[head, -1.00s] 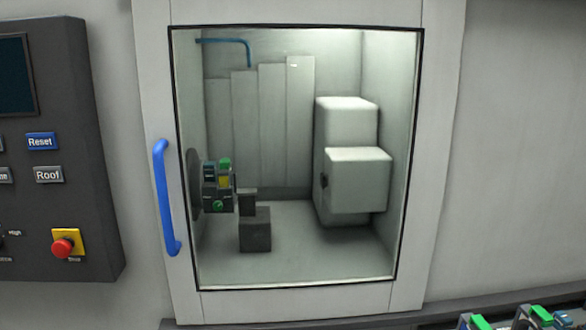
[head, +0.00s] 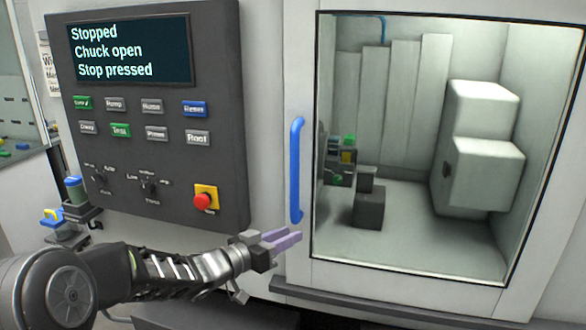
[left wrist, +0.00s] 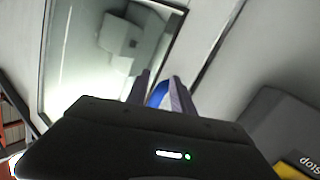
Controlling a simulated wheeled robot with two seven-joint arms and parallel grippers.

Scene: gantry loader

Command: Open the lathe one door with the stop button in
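The lathe door (head: 299,262) is shut, with a large window and a vertical blue handle (head: 296,170) on its left side. The red stop button (head: 203,201) sits on a yellow plate on the control panel, left of the handle. The panel screen (head: 130,52) reads "Stopped", "Chuck open", "Stop pressed". My left gripper (head: 290,240) has its purple fingers apart, just below and by the handle's lower end. In the left wrist view, the blue handle (left wrist: 157,94) shows between the fingertips (left wrist: 162,82); no grip on it is visible. My right gripper is not in view.
The control panel (head: 226,130) stands out from the wall left of the door. A dark ledge (head: 390,306) runs under the door. Through the window, a chuck with a green-marked part (head: 341,160) and pale blocks (head: 485,175) show. Small coloured items (head: 75,190) stand at far left.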

